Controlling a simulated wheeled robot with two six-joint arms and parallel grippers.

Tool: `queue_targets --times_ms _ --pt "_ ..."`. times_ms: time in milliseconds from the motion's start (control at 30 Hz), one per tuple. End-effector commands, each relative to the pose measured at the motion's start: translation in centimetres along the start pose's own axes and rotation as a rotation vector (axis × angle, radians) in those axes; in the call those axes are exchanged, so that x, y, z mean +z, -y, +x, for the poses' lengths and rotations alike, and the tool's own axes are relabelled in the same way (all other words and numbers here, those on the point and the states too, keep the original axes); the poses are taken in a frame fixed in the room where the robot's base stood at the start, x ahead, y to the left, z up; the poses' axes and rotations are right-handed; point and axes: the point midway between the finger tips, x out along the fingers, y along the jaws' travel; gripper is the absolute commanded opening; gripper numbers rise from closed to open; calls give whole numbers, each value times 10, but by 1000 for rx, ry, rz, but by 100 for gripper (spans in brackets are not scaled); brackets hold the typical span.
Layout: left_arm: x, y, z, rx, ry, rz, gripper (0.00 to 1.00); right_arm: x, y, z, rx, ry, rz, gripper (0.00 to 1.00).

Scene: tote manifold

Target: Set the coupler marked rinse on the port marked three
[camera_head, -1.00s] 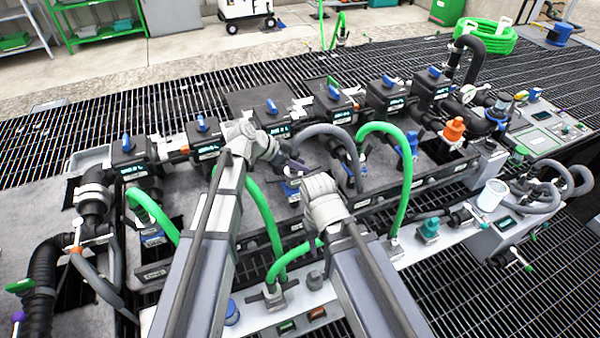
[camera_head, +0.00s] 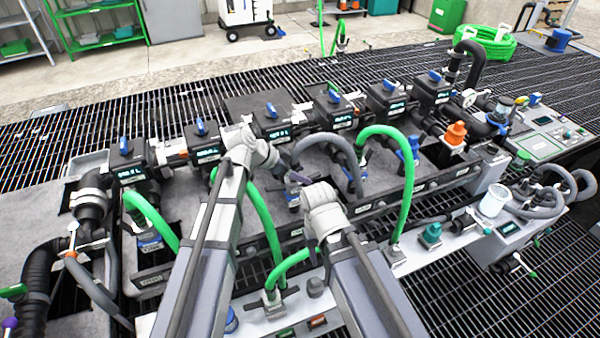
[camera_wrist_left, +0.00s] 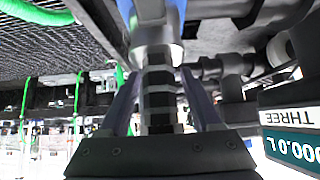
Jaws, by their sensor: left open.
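My left gripper (camera_head: 298,179) is over the middle of the manifold. Whether this is the rinse coupler I cannot tell; no rinse mark is readable. A label reading THREE (camera_wrist_left: 289,112) sits with a meter display (camera_wrist_left: 292,148) close by on the right. In the head view my left wrist partly hides the port area. My right gripper cannot be made out.
A grey hose (camera_head: 325,138) arches just right of my left gripper. Green hoses (camera_head: 408,185) stand around both arms. A row of meters with blue handles (camera_head: 271,110) runs behind. An orange-capped fitting (camera_head: 455,133) stands farther right. Floor grating (camera_head: 150,110) lies behind the manifold.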

Motion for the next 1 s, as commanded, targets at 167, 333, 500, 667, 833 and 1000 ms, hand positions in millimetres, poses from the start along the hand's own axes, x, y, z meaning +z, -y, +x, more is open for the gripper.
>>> queue_targets --times_ms 167,333,500,667,833,1000 --pt "-4 0 -8 -1 0 -1 65 0 -1 -8 0 0 0 50" --pt "-7 -1 -40 -2 0 -2 65 2 -3 -33 0 0 0 50" --pt "-7 -1 -74 -2 0 -2 65 3 -6 -57 0 0 0 50" --pt "-6 0 -100 -2 0 -1 65 4 -7 -74 0 0 1 50" --pt "-4 0 -117 0 0 0 65 5 -8 -85 0 0 1 50" --pt "-2 0 -122 -1 0 0 65 5 -8 -88 0 0 1 50"
